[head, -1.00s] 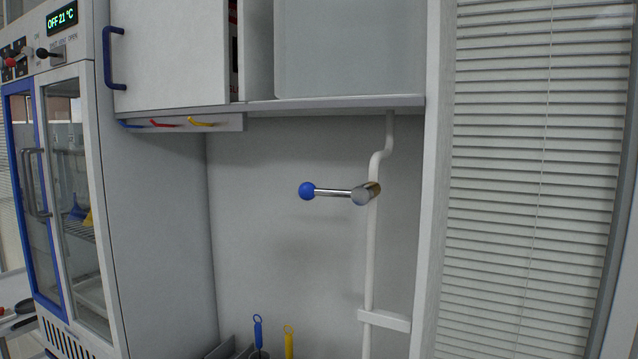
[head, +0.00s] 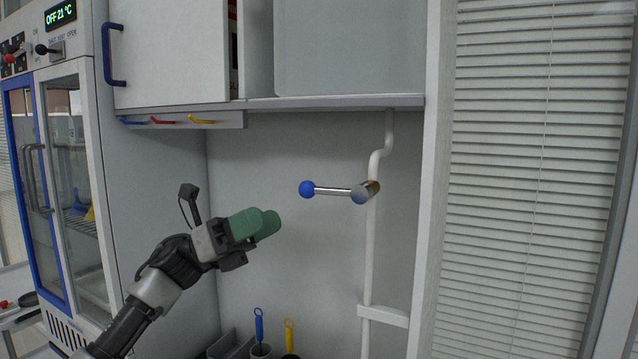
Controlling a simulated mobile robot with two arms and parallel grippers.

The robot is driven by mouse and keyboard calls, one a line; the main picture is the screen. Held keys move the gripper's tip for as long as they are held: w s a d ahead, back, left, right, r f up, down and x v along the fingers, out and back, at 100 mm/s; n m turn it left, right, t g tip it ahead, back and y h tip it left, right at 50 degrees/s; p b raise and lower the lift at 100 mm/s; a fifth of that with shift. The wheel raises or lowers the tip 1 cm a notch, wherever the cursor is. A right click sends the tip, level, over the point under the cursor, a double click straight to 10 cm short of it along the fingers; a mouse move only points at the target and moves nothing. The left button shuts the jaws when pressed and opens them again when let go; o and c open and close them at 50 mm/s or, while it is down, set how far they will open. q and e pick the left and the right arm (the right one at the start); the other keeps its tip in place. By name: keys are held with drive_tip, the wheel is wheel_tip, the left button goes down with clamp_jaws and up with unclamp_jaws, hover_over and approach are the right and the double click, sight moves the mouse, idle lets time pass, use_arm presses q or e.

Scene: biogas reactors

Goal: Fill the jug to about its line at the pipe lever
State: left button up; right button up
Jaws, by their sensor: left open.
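The pipe lever (head: 331,190) is a metal rod with a blue ball at its left end. It sticks out to the left, about level, from a valve on the white pipe (head: 369,250). My left gripper (head: 268,224) has green fingers and is open. It is below and to the left of the blue ball, apart from it, with no object seen in it. The jug is not in view. My right gripper is not in view.
A wall cabinet (head: 170,50) with coloured hooks below it hangs above. Blue and yellow handled brushes (head: 289,337) stand at the bottom. A glass-doored cabinet (head: 70,190) is on the left, window blinds (head: 535,180) on the right. The wall around the lever is clear.

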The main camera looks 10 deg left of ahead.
sight(309, 186)
use_arm(q)
drive_tip(key=s+d+r+m+p, duration=0.1)
drive_tip(key=d+r, duration=0.1)
drive_tip(key=d+r+m+g+p, duration=0.1)
drive_tip(key=d+r+p, duration=0.1)
drive_tip(key=d, duration=0.1)
drive_tip(key=s+d+r+m+g+y+p, duration=0.1)
drive_tip(key=d+r+p, duration=0.1)
drive_tip(key=d, duration=0.1)
drive_tip(key=shift+s+d+r+m, duration=0.1)
drive_tip(key=shift+s+r+m, duration=0.15)
drive_tip(key=shift+s+m, duration=0.05)
drive_tip(key=shift+d+r+p, duration=0.1)
drive_tip(key=shift+d+p, duration=0.35)
drive_tip(key=shift+d, duration=0.25)
clamp_jaws()
